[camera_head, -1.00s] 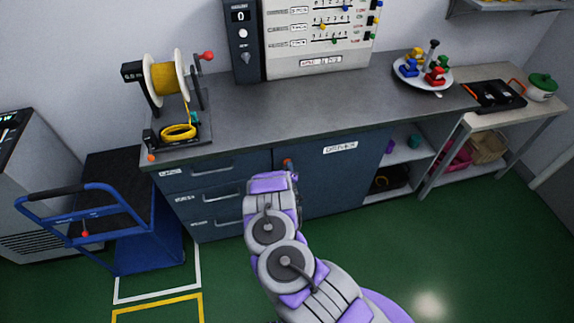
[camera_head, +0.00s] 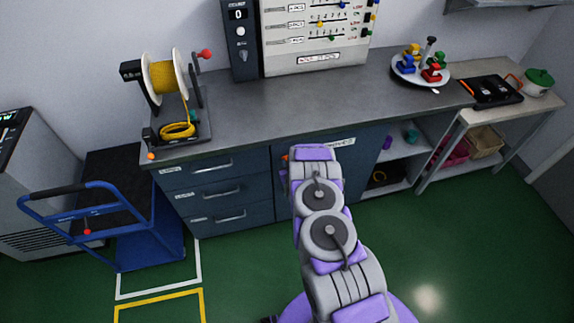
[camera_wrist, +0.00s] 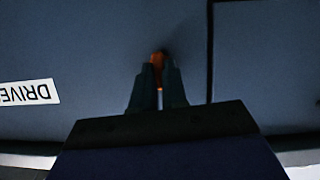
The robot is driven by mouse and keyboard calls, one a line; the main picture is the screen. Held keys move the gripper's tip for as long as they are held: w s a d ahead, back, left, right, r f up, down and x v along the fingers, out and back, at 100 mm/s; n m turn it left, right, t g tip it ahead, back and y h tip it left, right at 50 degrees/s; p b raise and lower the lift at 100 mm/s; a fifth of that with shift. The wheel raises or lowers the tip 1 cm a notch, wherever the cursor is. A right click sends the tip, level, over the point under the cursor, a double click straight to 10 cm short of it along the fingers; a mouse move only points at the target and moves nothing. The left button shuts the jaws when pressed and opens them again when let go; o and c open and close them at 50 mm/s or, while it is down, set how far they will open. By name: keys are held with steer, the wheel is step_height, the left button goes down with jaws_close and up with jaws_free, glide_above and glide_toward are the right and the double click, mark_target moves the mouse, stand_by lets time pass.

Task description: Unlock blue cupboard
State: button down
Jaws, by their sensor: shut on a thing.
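The blue cupboard (camera_head: 367,168) is under the grey counter, right of the drawers, with its door shut. My arm hides the middle of its door and part of its white label. A small orange knob (camera_head: 285,157) shows at the door's upper left, beside my arm. In the wrist view my gripper (camera_wrist: 159,70) is shut on the orange knob (camera_wrist: 158,60), one dark finger on each side of it. The cupboard door (camera_wrist: 100,45) fills much of that view, with a label reading "DRIVE" upside down. In the head view my arm hides the gripper's fingers.
Blue drawers (camera_head: 220,190) with handles stand left of the cupboard, and an open shelf (camera_head: 405,150) stands to its right. A blue trolley (camera_head: 150,235) is at the left. The counter (camera_head: 300,105) holds a yellow wire spool (camera_head: 166,83). Green floor is clear at the right.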

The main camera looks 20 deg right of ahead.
steer(key=shift+s+f+m, duration=0.15)
steer(key=shift+f+m, duration=0.1)
steer(key=shift+m, duration=0.15)
stand_by(0.3)
steer(key=c, duration=1.4)
jaws_free()
steer(key=shift+f, duration=0.1)
steer(key=shift+o, duration=1.2)
steer(key=shift+r, duration=0.2)
steer(key=p+v, duration=0.2)
steer(key=v, duration=1.5)
steer(key=shift+d, duration=0.35)
steer(key=shift+r+y, duration=0.2)
steer(key=shift+y, duration=0.1)
